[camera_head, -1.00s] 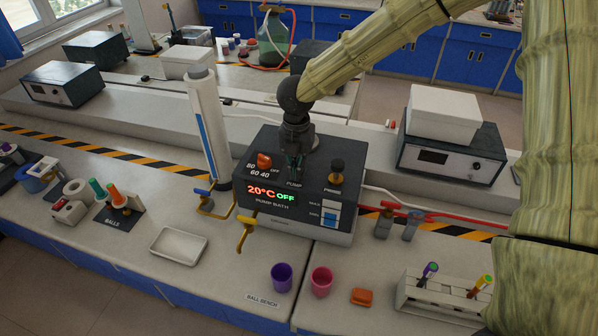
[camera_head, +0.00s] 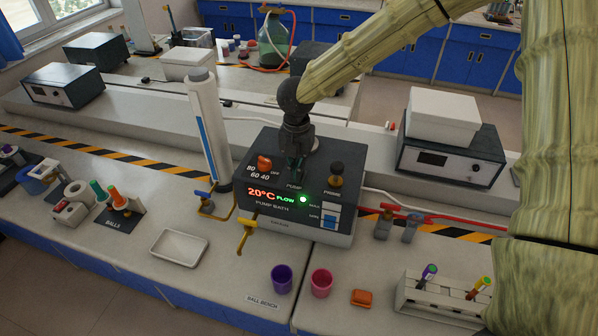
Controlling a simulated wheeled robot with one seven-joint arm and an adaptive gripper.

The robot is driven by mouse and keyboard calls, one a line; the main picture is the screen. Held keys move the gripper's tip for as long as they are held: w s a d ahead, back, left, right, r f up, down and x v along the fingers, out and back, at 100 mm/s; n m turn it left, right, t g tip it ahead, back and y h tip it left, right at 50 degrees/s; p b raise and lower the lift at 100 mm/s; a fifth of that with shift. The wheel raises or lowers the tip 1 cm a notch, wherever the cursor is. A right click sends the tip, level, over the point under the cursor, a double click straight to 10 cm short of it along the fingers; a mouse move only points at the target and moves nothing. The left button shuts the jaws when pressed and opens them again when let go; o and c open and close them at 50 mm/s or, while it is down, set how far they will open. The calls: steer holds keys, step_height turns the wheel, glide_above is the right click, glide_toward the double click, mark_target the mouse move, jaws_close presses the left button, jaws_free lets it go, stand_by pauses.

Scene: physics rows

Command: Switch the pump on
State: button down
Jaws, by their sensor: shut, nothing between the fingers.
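The pump bath (camera_head: 262,220) is a dark box with a white lower body on the bench. Its display (camera_head: 271,195) reads "20°C FLOW" in red and green, and a green light (camera_head: 303,199) glows beside it. An orange knob (camera_head: 264,162) sits at its upper left, and a black and brass prime knob (camera_head: 337,172) at its upper right. My gripper (camera_head: 295,172) is shut and empty, pointing down at the pump label on the top panel. It hides the pump switch; whether it touches it cannot be told.
A tall white cylinder (camera_head: 208,130) stands left of the bath. A yellow drain tap (camera_head: 247,232) sticks out in front. A white tray (camera_head: 179,248), purple cup (camera_head: 282,278), pink cup (camera_head: 321,282) and tube rack (camera_head: 440,298) stand nearer. Red tubing (camera_head: 450,219) runs right.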

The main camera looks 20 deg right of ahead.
steer(key=shift+r+p, duration=2.2)
steer(key=shift+r, duration=0.75)
